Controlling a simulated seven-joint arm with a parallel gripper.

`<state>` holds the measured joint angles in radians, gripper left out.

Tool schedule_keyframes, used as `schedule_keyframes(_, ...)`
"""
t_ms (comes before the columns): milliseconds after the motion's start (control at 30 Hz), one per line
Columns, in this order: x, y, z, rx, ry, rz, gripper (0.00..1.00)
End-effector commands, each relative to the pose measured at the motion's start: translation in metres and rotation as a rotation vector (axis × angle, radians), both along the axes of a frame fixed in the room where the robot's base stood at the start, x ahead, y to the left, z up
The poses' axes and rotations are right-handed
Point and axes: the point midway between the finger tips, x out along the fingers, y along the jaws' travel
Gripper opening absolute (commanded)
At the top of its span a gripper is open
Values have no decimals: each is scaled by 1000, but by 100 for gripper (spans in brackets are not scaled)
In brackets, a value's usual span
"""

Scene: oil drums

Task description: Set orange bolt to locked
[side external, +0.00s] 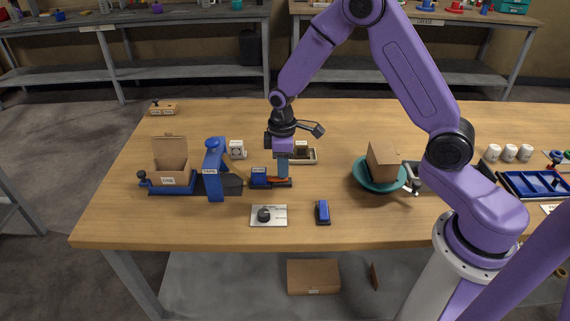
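The orange bolt (279,181) shows as a small orange strip low on a dark base, beside a blue block (259,177), in the middle of the wooden table. My gripper (283,176) points straight down, with its fingertips at or just above the orange bolt. The fingers hide part of the bolt. The view is too small to tell whether they touch it, whether they are open or shut, or which position the bolt is in.
A plate with a black knob (265,214) and a small blue device (322,211) lie in front. A teal bowl (366,181) holding a box stands right.

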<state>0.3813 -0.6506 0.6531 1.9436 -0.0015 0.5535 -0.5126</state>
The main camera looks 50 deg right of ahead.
Motion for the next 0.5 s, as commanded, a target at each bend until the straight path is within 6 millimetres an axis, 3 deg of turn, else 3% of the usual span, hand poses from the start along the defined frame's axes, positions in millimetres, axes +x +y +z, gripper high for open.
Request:
schedule_keyframes(33, 4, 4, 1, 5, -15, 4, 37)
schedule_keyframes(67, 4, 4, 1, 6, -14, 4, 46)
schedule_keyframes(100, 3, 4, 1, 5, -13, 4, 50)
schedule_keyframes(500, 3, 3, 9, 4, -13, 3, 50)
